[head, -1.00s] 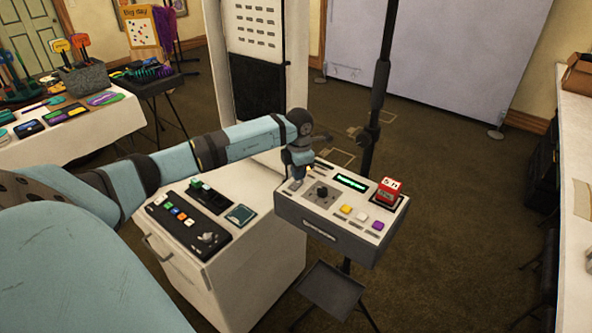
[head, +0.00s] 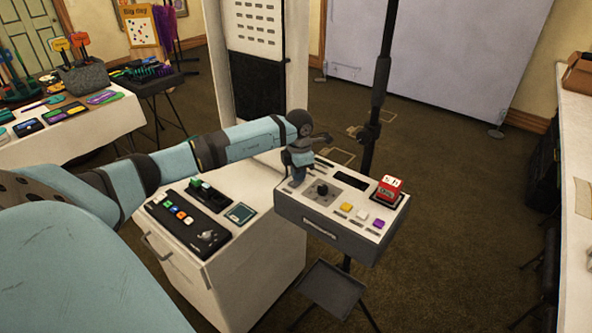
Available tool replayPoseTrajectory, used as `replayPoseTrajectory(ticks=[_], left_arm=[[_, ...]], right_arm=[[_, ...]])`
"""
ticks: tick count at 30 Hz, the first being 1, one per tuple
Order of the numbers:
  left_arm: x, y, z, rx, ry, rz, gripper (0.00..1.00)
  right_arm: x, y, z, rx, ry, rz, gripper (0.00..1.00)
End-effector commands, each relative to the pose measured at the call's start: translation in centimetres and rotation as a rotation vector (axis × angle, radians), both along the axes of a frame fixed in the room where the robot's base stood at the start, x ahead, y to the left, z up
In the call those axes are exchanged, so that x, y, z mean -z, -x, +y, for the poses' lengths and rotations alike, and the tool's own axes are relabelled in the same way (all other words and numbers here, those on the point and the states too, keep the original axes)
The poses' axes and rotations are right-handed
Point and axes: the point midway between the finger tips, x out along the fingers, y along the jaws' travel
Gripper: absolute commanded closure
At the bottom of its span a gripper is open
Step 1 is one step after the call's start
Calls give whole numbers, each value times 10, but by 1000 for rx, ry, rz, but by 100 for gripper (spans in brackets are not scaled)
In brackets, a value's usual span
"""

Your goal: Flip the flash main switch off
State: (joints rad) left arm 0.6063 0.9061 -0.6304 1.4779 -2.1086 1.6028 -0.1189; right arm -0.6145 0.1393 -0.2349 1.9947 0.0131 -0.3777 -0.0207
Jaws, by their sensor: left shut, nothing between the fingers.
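The flash control box (head: 318,229) is a grey box with a pale top, standing beside the white cabinet. Its top carries a black knob (head: 322,188), a display strip (head: 352,182) that is dark, white, yellow and purple buttons, and a red block with a white top (head: 389,187). My left gripper (head: 297,182) points down at the box's back left corner, its fingers shut and empty. The main switch cannot be made out; the gripper may hide it. Whether the fingertips touch the top is too small to tell. My right gripper is not in view.
A white cabinet (head: 262,285) left of the box holds a black button panel (head: 188,221). A dark stand pole (head: 374,105) rises behind the box, and a small tray (head: 331,287) sits below it. Open carpet lies to the right.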

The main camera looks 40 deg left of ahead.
Motion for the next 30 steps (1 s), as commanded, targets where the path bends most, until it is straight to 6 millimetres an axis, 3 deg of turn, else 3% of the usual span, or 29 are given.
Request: replayPoseTrajectory(ticks=[24, 30], left_arm=[[-65, 0, 0, 0, -1, -1, 100], [-70, 0, 0, 0, 0, 0, 100]], right_arm=[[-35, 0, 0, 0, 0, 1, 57], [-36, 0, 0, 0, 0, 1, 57]])
